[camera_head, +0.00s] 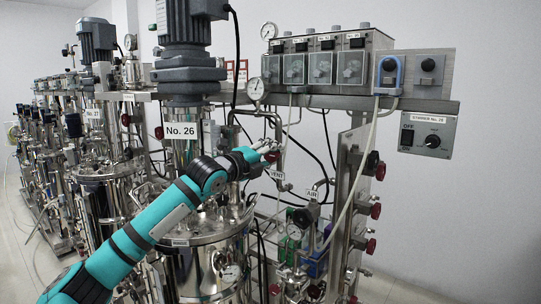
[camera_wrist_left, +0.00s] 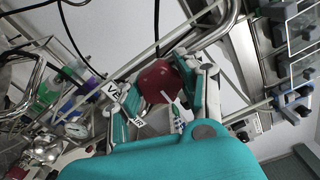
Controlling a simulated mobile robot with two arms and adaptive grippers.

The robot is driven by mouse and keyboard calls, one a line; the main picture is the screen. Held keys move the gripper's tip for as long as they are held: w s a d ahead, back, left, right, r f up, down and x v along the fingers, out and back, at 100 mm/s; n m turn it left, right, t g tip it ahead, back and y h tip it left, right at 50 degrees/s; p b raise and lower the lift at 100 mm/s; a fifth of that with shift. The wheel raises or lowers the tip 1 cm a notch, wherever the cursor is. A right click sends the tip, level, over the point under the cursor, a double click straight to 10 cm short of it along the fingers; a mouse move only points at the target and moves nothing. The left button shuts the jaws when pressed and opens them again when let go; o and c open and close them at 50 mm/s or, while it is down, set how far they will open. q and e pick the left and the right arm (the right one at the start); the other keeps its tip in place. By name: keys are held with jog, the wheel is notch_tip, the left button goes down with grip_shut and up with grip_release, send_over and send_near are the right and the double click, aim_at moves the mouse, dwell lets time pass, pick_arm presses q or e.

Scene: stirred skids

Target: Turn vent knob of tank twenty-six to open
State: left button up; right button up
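The red vent knob (camera_head: 272,157) of tank No. 26 (camera_head: 182,131) sits on a pipe above the VENT label (camera_head: 277,175). In the left wrist view the knob (camera_wrist_left: 158,82) is dark red with a white mark toward the lower right. My left gripper (camera_head: 264,152) reaches it from the left. In the wrist view its two fingers (camera_wrist_left: 160,88) stand on either side of the knob, and their pads appear to touch it. The knob's stem and the pipe behind it are partly hidden. My right gripper is not in view.
An AIR label (camera_head: 312,194) and a gauge (camera_head: 294,232) are close below. Several red knobs (camera_head: 376,210) line the frame at the right. A control box (camera_head: 427,134) marked OFF hangs further right. Hoses and pipes crowd the area; bare wall is at the right.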

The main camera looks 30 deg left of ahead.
pick_arm(q)
jog(key=c, duration=0.5)
jog(key=shift+n, duration=0.3)
jog(key=n+p, duration=0.2)
jog(key=n, duration=0.1)
jog(key=n+p, duration=0.2)
jog(key=n, duration=0.3)
jog(key=shift+n, duration=0.4)
jog(key=n+p, duration=0.1)
jog(key=n, duration=0.5)
jog(key=shift+d+f+p, duration=0.1)
jog(key=shift+f+p, duration=0.05)
jog(key=shift+p, duration=0.25)
jog(key=n, duration=0.3)
jog(key=shift+n+p, duration=0.7)
jog(key=shift+n, duration=1.2)
jog(key=shift+f, duration=0.1)
